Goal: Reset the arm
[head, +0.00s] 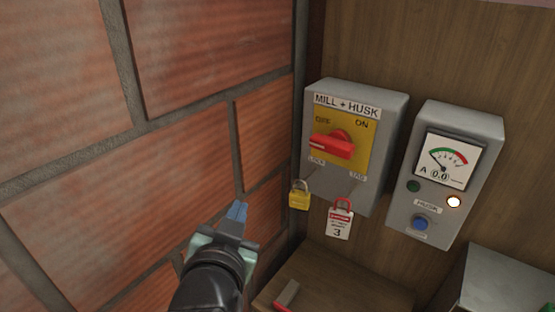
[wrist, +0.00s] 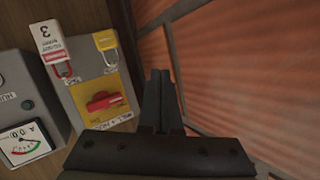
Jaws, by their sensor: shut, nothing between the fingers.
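My gripper (head: 237,212) shows in the head view at lower centre, in front of the brick wall and left of the grey switch box. Its fingers are shut together with nothing between them. In the wrist view the gripper (wrist: 159,75) points up the picture, beside the box and apart from it. The switch box (head: 388,105), labelled MILL + HUSK, has a yellow plate with a red rotary handle (head: 333,145) lying toward the OFF side. A yellow padlock (head: 299,197) and a red padlock with a white tag (head: 338,222) hang at its lower edge.
A grey meter box (head: 485,125) with a dial reading 0.0, a lit lamp (head: 454,202) and a blue button (head: 421,222) is at right. A wooden shelf (head: 345,275) lies below. The brick wall (head: 70,150) fills the left side, close to my gripper.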

